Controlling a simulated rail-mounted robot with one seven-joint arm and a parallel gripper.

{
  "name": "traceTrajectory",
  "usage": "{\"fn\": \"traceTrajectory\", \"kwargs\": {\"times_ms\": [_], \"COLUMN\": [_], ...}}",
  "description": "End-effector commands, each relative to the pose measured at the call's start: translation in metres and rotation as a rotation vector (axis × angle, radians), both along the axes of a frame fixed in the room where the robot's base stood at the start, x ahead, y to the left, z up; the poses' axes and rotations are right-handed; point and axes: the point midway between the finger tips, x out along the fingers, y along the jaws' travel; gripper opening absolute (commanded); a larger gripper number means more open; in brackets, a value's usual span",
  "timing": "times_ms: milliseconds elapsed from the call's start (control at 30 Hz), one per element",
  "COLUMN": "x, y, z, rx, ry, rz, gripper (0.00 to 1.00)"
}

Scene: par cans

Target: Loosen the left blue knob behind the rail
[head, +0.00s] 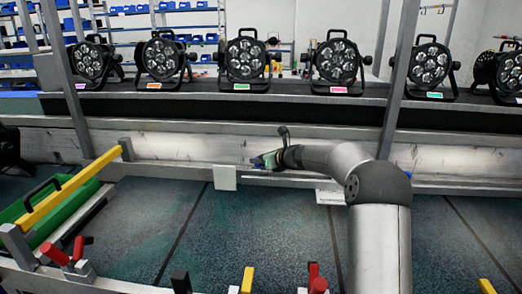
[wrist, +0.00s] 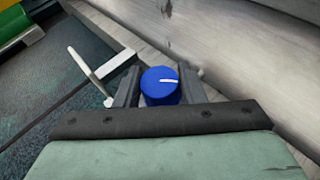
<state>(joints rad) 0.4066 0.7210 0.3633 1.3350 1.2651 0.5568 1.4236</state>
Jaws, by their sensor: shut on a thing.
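The left blue knob (wrist: 158,88) is round with a white line across its top, and it shows in the wrist view just beyond the palm. My gripper (wrist: 160,76) has one dark finger on each side of the knob and is shut on it. The white line runs roughly left to right in that view. In the head view my gripper (head: 262,162) is low against the long pale rail (head: 190,147), and the knob cannot be made out there. The knob's base is hidden by my gripper.
A white plate (head: 225,177) stands just left of my gripper; it also shows in the wrist view (wrist: 90,68). Another white plate (head: 330,197) is to the right. A green crate with a yellow bar (head: 75,190) is at left. Several par cans (head: 245,60) line the shelf behind.

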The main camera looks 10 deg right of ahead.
Motion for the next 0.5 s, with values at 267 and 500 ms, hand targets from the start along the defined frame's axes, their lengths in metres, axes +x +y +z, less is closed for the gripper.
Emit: {"fn": "traceTrajectory", "kwargs": {"times_ms": [267,500], "x": [0.0012,0.0012], "y": [-0.0010,-0.0006], "z": [0.0088,0.0053], "rx": [0.004,0.002], "ry": [0.005,0.003], "rz": [0.258,0.449], "gripper": [0.13,0.13]}}
